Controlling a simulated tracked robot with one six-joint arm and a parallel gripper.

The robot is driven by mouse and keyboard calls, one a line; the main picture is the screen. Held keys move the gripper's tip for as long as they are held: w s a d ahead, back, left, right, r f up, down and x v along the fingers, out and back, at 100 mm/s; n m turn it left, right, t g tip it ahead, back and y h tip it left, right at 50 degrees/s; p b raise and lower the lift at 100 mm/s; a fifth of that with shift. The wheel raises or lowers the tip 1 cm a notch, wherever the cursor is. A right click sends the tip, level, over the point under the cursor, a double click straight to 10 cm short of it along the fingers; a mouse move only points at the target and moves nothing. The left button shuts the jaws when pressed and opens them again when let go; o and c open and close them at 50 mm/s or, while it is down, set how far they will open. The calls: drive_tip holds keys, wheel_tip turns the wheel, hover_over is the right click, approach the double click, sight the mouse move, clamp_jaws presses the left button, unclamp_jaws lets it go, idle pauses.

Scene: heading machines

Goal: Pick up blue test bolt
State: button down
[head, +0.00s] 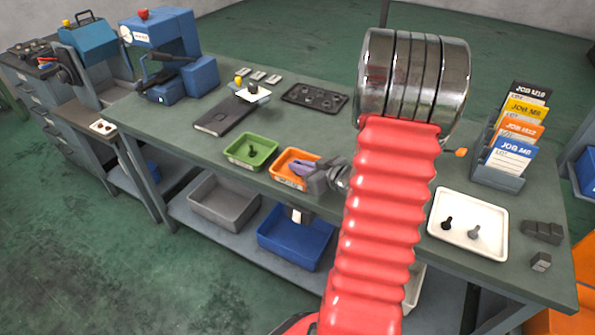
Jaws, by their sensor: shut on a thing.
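My gripper (304,169) is low over the orange tray (282,174) at the front edge of the bench, pointing left. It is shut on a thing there. A bluish-purple shape shows at the fingers; I take the held thing to be the blue test bolt, but the fingers hide most of it and its outline is not clear. I cannot tell whether it still touches the tray floor. My red ribbed arm sleeve and its shiny metal joint cover part of the bench to the right of the gripper.
A green tray (239,160) with a dark bolt is just left. A white tray (438,220) holds a black bolt (447,223) and a grey bolt (474,233). Job cards (513,150) stand in a rack at right. A blue machine (176,60) stands at the back left.

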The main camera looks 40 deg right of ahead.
sight(298, 162)
drive_tip(key=shift+r, duration=0.15)
drive_tip(key=shift+r, duration=4.85)
